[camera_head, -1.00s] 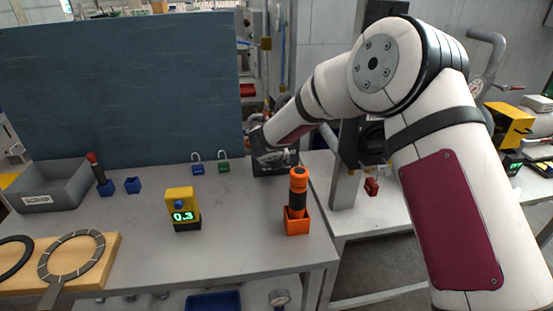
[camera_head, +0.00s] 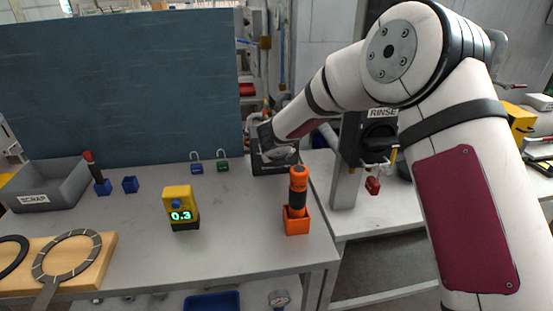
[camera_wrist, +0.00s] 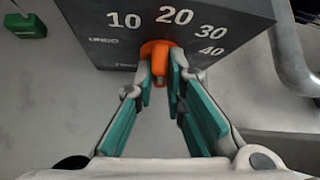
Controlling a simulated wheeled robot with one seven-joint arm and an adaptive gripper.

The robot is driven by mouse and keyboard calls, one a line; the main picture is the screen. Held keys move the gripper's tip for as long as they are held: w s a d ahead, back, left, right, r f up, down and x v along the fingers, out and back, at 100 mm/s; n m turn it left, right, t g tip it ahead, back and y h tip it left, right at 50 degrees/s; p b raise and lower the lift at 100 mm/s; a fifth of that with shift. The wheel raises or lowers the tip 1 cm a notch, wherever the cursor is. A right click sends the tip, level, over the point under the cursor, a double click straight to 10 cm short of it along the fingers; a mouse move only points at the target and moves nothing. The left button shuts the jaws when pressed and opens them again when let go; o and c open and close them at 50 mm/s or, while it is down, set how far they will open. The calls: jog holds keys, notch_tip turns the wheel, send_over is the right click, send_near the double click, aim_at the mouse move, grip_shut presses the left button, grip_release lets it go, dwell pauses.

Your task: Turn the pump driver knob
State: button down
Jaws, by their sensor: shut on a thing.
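The pump driver is a dark box (camera_head: 262,133) at the back right of the grey bench in the head view. In the wrist view its dark face (camera_wrist: 95,45) carries white numbers 10, 20, 30 and 40. The orange knob (camera_wrist: 157,50) sits on this face, below the 20. My gripper (camera_wrist: 163,78) has its teal-padded fingers on both sides of the knob and is shut on it. The fingers partly cover the knob. In the head view my wrist and forearm hide the knob and the fingertips.
A screwdriver-like tool with an orange top (camera_head: 299,178) stands in an orange holder (camera_head: 297,225) in front of the box. A yellow meter (camera_head: 178,197) reads 0.3. Blue and green padlocks (camera_head: 223,166) stand left of the box. A pipe (camera_wrist: 290,55) runs close at right.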

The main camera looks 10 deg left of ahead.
jog(key=y+b, duration=0.1)
jog(key=m+y+b, duration=0.1)
jog(key=b, duration=0.1)
jog(key=d+y+b, duration=0.1)
jog(key=b, duration=0.1)
jog(key=shift+w+f+m+g, duration=0.25)
jog(key=shift+m+g, duration=0.15)
jog(key=m+y+b, duration=0.1)
jog(key=y+b, duration=0.2)
jog(key=b, duration=0.1)
jog(key=shift+d+m+g, duration=0.15)
jog(key=shift+m+g, duration=0.15)
jog(key=shift+m, duration=0.1)
jog(key=shift+s+y, duration=0.1)
jog(key=shift+y, duration=0.2)
jog(key=c, duration=1.6)
grip_release()
jog(key=shift+c, duration=0.2)
jog(key=shift+r, duration=0.15)
notch_tip(320, 180, up, 10)
